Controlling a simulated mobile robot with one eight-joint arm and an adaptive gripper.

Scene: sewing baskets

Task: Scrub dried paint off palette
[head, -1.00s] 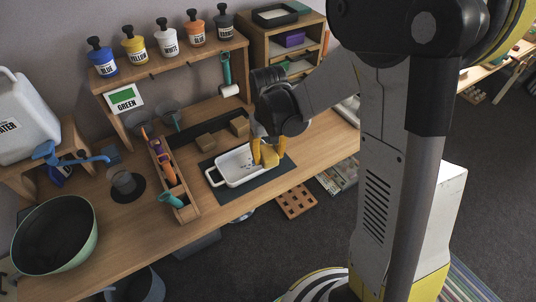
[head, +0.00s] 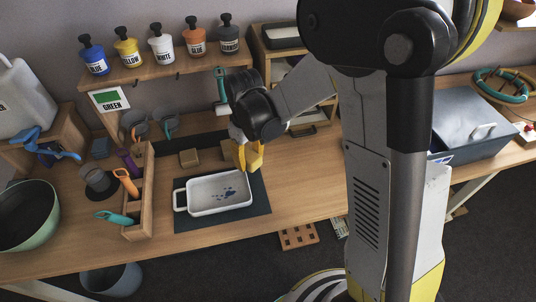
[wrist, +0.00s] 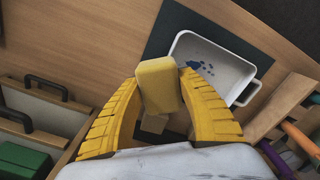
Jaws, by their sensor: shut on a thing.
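The white palette (head: 206,187) is a shallow tray with a looped handle on its left. It lies on a dark mat (head: 261,203) on the workbench. Blue paint spots (head: 229,192) mark its floor; they also show in the wrist view (wrist: 207,68). My gripper (head: 247,157) is beyond the tray's back right corner, apart from it. In the wrist view, its yellow fingers are shut on a yellow sponge-like block (wrist: 158,84). The block's far side is hidden.
A wooden tool caddy (head: 137,227) with orange and teal handles stands left of the palette. Small wooden blocks (head: 189,158) lie behind it. A shelf (head: 160,68) of paint bottles is at the back, a green bowl (head: 25,215) at far left.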

